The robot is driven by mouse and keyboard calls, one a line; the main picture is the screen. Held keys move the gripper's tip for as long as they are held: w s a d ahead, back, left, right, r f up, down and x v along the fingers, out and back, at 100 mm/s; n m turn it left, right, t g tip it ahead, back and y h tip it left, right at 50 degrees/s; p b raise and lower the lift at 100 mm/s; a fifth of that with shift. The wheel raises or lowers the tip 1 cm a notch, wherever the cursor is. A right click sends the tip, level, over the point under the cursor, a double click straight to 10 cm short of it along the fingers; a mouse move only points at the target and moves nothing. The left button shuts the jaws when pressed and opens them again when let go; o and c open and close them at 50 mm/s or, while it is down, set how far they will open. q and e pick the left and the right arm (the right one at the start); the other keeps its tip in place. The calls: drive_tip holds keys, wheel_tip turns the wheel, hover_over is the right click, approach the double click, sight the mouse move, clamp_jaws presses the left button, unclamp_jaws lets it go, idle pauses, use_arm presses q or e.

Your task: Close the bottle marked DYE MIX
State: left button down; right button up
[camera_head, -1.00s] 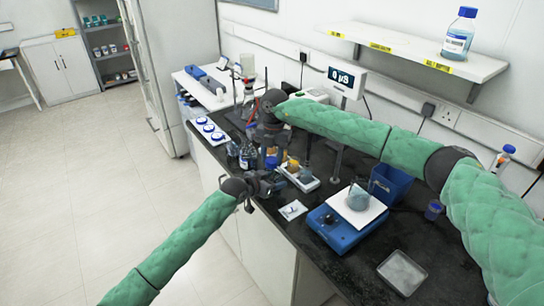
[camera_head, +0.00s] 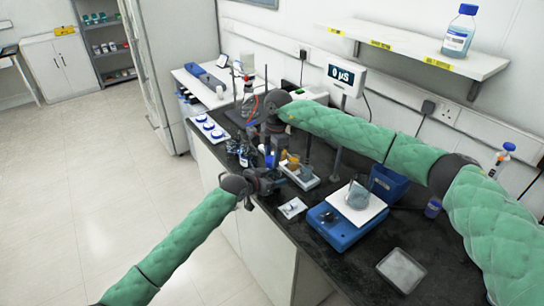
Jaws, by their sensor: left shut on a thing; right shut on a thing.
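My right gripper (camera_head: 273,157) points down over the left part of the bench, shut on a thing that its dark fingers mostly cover. My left gripper (camera_head: 274,180) reaches in from the left at the bench's front edge, below the right one in the picture. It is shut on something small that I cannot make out. A dark bottle with a pale label (camera_head: 246,156) stands just left of the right gripper. No label reads as DYE MIX at this size, and I cannot tell which bottle bears it. The two grippers are close together.
A blue balance (camera_head: 338,232) with a beaker (camera_head: 358,196) stands right of the grippers. A bottle (camera_head: 460,32) is on the shelf.

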drive_tip(key=m, duration=0.7)
drive_tip(key=shift+t, duration=0.4)
drive_tip(key=m, duration=0.1)
drive_tip(key=a+m, duration=0.1)
drive_tip(key=m, duration=0.1)
drive_tip(key=shift+s+a+r+t, duration=0.1)
drive_tip(key=shift+a+r+t, duration=0.2)
drive_tip(key=shift+a, duration=0.1)
drive_tip(key=m, duration=0.3)
drive_tip(key=shift+r, duration=0.15)
drive_tip(key=shift+d+m, duration=0.25)
drive_tip(key=shift+m, duration=0.45)
drive_tip(key=shift+d+f+m, duration=0.45)
drive_tip(key=shift+d+m, duration=0.05)
drive_tip(key=shift+d, duration=0.2)
drive_tip(key=o, duration=0.9)
drive_tip(key=shift+f, duration=0.1)
drive_tip(key=shift+o, duration=0.2)
drive_tip(key=shift+a, duration=0.1)
drive_tip(key=shift+c, duration=0.2)
